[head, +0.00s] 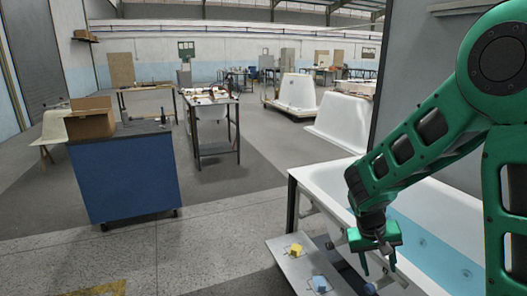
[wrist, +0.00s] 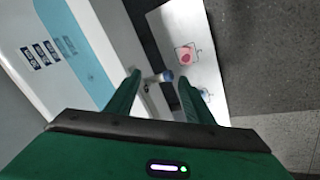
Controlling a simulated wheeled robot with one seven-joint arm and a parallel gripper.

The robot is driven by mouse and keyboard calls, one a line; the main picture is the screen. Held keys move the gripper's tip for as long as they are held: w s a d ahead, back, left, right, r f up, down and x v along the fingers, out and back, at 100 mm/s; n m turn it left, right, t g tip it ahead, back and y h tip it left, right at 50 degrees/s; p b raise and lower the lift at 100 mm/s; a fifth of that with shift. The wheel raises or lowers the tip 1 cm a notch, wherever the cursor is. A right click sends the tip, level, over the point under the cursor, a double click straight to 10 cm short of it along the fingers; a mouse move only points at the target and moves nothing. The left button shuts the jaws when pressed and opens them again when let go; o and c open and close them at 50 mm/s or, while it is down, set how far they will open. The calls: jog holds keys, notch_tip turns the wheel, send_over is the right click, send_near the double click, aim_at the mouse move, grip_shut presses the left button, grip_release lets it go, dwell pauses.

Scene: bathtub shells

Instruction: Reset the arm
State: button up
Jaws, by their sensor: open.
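My gripper (head: 378,266) hangs at the end of my green arm, pointing down over the near edge of the white bathtub (head: 316,180). In the wrist view the two fingers of my gripper (wrist: 160,80) stand apart with nothing held between them. The tub shows at the left of the wrist view with a blue band along it. Below the fingers, a grey-white board (wrist: 205,20) carries a pinkish-red piece (wrist: 186,55) inside a drawn outline.
In the head view, a low shelf beside the tub holds a yellow block (head: 295,250) and a blue block (head: 320,284). A blue cabinet (head: 125,178) with a cardboard box (head: 90,118) stands at left. Concrete floor (head: 225,240) lies open between cabinet and shelf. More tub shells (head: 342,120) stand behind.

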jog(key=s+a+r+n+t+y, duration=0.2)
jog(key=s+a+r+t+y, duration=0.15)
jog(key=s+r, duration=0.85)
jog(key=s+d+m+g, duration=0.4)
jog(key=s+d+m, duration=0.2)
jog(key=s+d, duration=0.6)
jog(key=s, duration=0.2)
jog(key=shift+s+m+y, duration=0.3)
jog(key=shift+s+y, duration=0.05)
jog(key=shift+s, duration=0.05)
jog(key=shift+g, duration=0.25)
